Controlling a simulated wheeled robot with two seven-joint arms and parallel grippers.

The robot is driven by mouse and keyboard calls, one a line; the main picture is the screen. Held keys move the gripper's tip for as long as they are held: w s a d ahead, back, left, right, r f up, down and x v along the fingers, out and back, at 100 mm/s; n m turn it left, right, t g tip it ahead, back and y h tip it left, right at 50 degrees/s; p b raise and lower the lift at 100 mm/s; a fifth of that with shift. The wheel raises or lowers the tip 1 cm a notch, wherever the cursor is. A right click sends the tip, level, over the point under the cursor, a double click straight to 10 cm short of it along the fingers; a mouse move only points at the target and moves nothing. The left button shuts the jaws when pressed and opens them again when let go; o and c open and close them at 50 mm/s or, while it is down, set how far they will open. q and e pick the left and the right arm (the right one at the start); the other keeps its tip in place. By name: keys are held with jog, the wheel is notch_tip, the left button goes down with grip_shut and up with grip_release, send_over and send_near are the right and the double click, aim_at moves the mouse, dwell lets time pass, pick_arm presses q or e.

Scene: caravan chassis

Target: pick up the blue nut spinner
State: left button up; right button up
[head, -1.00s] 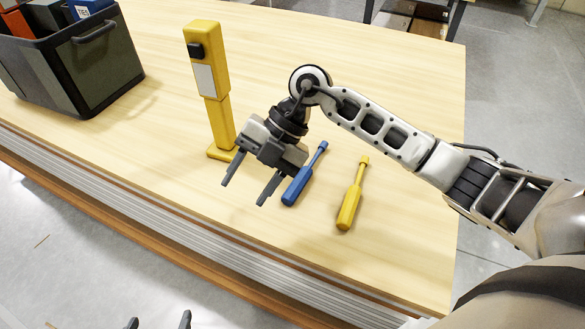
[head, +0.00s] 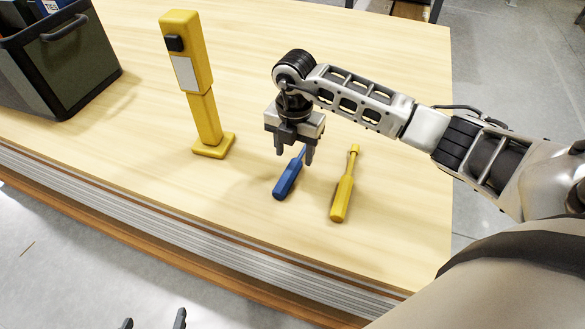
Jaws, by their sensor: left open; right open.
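The blue nut spinner (head: 286,183) lies on the wooden table, its thick handle toward the front edge. Its thin shaft runs back under my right gripper and is partly hidden by it. My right gripper (head: 294,158) points down over the shaft end of the blue nut spinner, open, its two fingers apart. I cannot tell how far above the tool the fingertips are. My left gripper (head: 152,322) shows only as two finger ends at the bottom edge, apart and empty, in front of the table.
A yellow nut spinner (head: 343,190) lies just right of the blue one. A yellow post-like device (head: 197,90) on a square foot stands to the left. A dark bin (head: 80,75) with items sits at the back left. The table (head: 140,170) is bare between them.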

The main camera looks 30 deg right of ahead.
aim_at(293, 166)
notch_tip(293, 166, down, 5)
jog(key=shift+w+a+f+p, duration=0.15)
jog(key=shift+p, duration=0.15)
jog(key=c, duration=1.1)
